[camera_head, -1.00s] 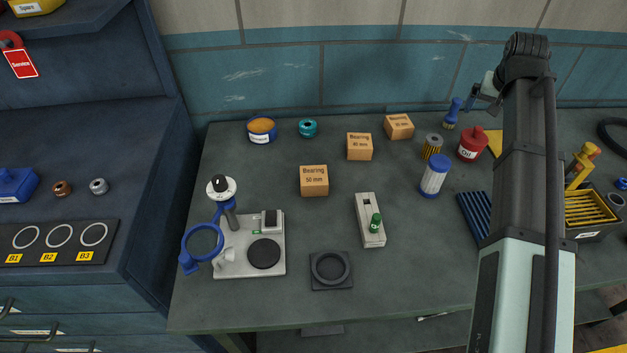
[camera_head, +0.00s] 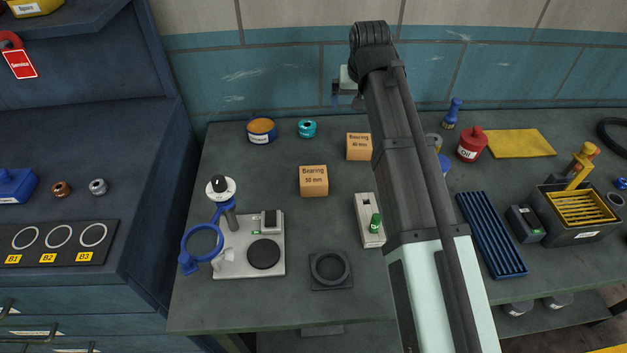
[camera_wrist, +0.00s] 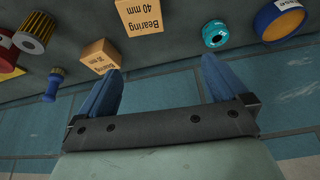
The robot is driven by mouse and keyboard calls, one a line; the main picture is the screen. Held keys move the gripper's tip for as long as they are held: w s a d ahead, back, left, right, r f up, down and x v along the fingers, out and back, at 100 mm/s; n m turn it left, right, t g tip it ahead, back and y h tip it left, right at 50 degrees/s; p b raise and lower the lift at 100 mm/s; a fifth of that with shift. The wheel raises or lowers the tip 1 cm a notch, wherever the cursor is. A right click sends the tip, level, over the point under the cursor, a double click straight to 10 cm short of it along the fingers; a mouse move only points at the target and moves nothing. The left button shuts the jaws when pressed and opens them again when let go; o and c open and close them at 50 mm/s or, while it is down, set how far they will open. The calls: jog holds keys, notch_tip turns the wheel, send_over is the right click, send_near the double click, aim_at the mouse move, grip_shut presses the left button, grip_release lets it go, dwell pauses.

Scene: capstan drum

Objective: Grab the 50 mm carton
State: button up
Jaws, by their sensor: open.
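The 50 mm carton (camera_head: 314,182) is a tan box labelled "Bearing 50 mm". It stands on the dark bench left of my arm, clear of other things. It does not show in the wrist view. My gripper (camera_wrist: 162,67) has blue fingers spread apart with nothing between them. In the head view, it is partly hidden by my arm, near the back wall and to the right of the carton. A similar 40 mm carton (camera_head: 359,147) stands behind and right of the 50 mm one and also shows in the wrist view (camera_wrist: 142,16).
A 30 mm carton (camera_wrist: 100,56) is hidden behind my arm in the head view. A teal part (camera_head: 307,129) and a blue-and-orange tin (camera_head: 261,131) stand at the back. A magnifier stand (camera_head: 203,243), grey fixture (camera_head: 368,220) and black square ring (camera_head: 330,269) lie in front.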

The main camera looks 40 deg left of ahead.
jog(key=s+a, duration=0.4)
jog(key=s, duration=0.2)
jog(key=m+g+h, duration=0.3)
jog(key=m, duration=1.4)
send_over(316, 175)
notch_tip(316, 175, down, 3)
jog(key=f, duration=0.7)
jog(key=shift+s+a+f, duration=0.1)
jog(key=shift+a+f, duration=0.1)
jog(key=shift+a, duration=0.05)
jog(key=shift+d+f, duration=0.2)
jog(key=shift+f, duration=2.45)
jog(key=c, duration=1.2)
